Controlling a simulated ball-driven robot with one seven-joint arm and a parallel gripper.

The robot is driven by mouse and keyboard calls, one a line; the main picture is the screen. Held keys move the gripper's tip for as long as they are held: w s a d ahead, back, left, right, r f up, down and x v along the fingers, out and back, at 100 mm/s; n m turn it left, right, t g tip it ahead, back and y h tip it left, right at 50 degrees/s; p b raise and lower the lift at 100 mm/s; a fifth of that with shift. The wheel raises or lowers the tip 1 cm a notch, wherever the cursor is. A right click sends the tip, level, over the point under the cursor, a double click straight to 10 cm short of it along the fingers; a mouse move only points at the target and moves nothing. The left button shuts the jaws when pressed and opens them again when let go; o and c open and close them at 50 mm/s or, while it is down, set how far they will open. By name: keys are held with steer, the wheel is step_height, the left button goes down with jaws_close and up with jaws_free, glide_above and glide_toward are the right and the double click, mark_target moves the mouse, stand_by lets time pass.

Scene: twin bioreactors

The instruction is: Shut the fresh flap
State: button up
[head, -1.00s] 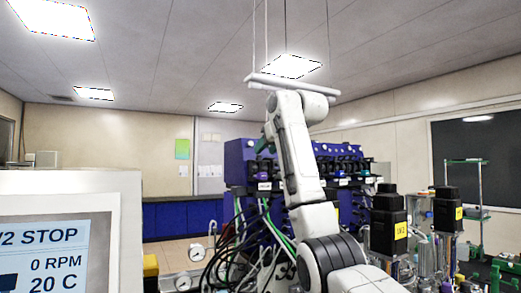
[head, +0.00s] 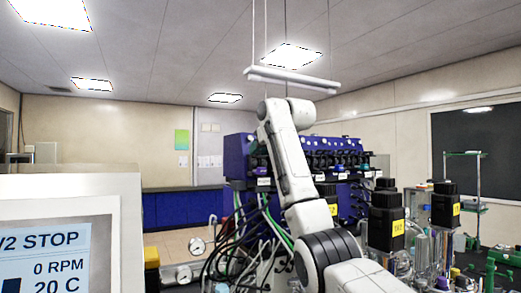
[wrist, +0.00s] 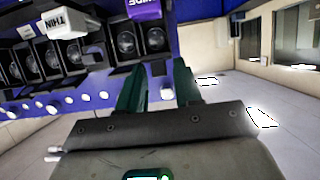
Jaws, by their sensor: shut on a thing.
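My gripper (wrist: 160,75) shows in the wrist view with two dark green fingers pointing at the blue pump unit (wrist: 195,25). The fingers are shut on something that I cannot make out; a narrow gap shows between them. A purple part with partly cut-off lettering (wrist: 145,9) lies beyond the fingertips. A white part lettered "THIN" (wrist: 66,24) is at its left. No part readable as "fresh" shows, so I cannot tell which is the fresh flap. In the head view the blue pump unit (head: 238,152) stands behind my arm, which hides my gripper.
Several dark round pump heads (wrist: 125,42) line the unit. Black motor blocks (head: 385,228) with yellow labels and glassware stand right of my arm. Cables and tubes (head: 240,250) hang below the unit. A control screen (head: 45,260) fills the lower left. A lamp bar (head: 290,78) hangs overhead.

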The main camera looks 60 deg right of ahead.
steer(key=shift+c, duration=0.7)
steer(key=shift+f+b, duration=0.1)
steer(key=shift+b, duration=0.25)
steer(key=shift+s+a+f+t+h+b, duration=0.1)
steer(key=shift+f+t+h+b, duration=0.35)
steer(key=shift+t+b, duration=0.6)
steer(key=shift+s+f+t+h+b, duration=0.1)
steer(key=shift+f+t+h+b, duration=0.3)
steer(key=shift+b, duration=0.85)
steer(key=shift+s+f+t+h+b, duration=0.1)
steer(key=shift+f+t+h+b, duration=0.15)
steer(key=shift+t+h+b, duration=0.65)
steer(key=shift+f+t+h+b, duration=0.25)
steer(key=shift+t+h+b, duration=0.3)
steer(key=shift+t+b, duration=0.7)
